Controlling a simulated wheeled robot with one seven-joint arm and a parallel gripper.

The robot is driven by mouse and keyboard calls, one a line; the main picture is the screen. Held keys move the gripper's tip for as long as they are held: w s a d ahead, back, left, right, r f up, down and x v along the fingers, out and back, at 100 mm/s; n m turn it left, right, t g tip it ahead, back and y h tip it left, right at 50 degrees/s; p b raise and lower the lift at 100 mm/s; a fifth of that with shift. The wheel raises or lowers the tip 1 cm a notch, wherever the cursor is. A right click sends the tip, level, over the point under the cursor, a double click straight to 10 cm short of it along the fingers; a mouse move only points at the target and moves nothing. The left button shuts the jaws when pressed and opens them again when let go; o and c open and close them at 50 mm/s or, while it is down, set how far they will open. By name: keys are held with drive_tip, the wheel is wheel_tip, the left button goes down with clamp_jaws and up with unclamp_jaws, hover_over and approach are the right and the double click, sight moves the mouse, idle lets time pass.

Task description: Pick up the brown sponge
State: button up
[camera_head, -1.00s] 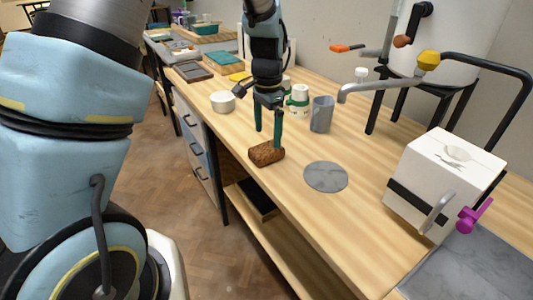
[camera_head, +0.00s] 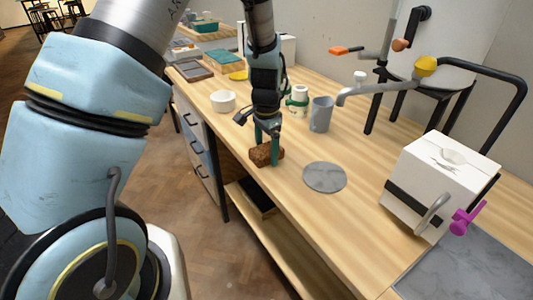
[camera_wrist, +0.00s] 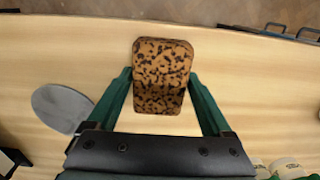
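The brown sponge (camera_head: 266,154), speckled with dark spots, lies on the wooden worktop near its front edge. It also shows in the wrist view (camera_wrist: 160,72), at the upper middle. My gripper (camera_head: 267,152) is lowered over the sponge, with its green fingers reaching down on either side of it. In the wrist view my gripper (camera_wrist: 160,80) is open, with the fingertips beside the sponge and a visible gap between at least the left finger and its lower part. The sponge appears to rest on the worktop.
A round grey disc (camera_head: 325,177) lies right of the sponge. A grey cup (camera_head: 320,114), a white bowl (camera_head: 223,101) and a green-and-white container (camera_head: 298,100) stand behind. A white box (camera_head: 440,183) is at the right. The worktop (camera_head: 300,215) in front is clear.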

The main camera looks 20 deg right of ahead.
sight(266, 148)
drive_tip(key=c, duration=0.9)
drive_tip(key=shift+r, duration=0.1)
wheel_tip(266, 148, up, 10)
drive_tip(key=shift+f+b, duration=0.1)
drive_tip(key=shift+b, duration=0.9)
